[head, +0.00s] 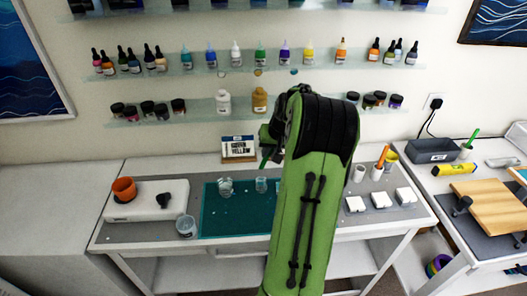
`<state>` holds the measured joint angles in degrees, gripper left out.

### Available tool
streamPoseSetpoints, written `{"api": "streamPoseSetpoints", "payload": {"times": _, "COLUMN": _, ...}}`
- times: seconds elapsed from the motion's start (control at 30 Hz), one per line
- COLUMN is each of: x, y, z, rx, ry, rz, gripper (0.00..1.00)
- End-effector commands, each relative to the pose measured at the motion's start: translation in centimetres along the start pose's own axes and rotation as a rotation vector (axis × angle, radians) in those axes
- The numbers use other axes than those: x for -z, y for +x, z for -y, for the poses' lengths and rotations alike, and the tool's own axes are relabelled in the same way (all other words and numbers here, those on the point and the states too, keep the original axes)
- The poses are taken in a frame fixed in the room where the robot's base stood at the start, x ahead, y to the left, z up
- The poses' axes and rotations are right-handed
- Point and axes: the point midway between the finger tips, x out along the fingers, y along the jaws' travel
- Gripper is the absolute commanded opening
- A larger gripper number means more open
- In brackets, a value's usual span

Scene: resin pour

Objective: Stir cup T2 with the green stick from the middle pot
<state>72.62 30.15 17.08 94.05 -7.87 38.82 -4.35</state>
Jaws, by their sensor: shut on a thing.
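My gripper (268,140) shows only in part, left of my wrist and above the table's back edge. It is shut on a thin green stick (265,160), whose short visible piece points down above the teal mat. Most of the fingers are hidden by my arm. Two small clear cups, one at left (225,187) and one at right (261,185), stand on the teal mat (222,222). The stick is above the right cup and looks apart from it. I cannot read any label T2. Small pots stand at right: a white one (359,174) and one holding an orange stick (377,173).
A larger clear cup (186,227) stands left of the mat, near a white board with an orange pot (124,188). A sign (238,148) stands behind. White blocks (380,200) lie at right. Another green stick (473,137) stands on the right table. Shelves of bottles hang above.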

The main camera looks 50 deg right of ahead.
Motion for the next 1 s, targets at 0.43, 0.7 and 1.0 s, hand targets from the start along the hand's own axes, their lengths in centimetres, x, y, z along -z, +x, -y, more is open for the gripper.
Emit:
{"api": "streamPoseSetpoints", "payload": {"times": 0.43, "x": -3.1, "y": 3.3, "z": -1.8, "rx": 0.0, "ry": -0.001, "rz": 0.0, "gripper": 0.0}}
{"api": "streamPoseSetpoints", "payload": {"times": 0.7, "x": -3.4, "y": 5.8, "z": -1.8, "rx": 0.002, "ry": -0.004, "rz": 0.003, "gripper": 0.0}}
{"api": "streamPoseSetpoints", "payload": {"times": 1.0, "x": -3.4, "y": 8.8, "z": -1.9, "rx": 0.001, "ry": -0.002, "rz": 0.002, "gripper": 0.0}}
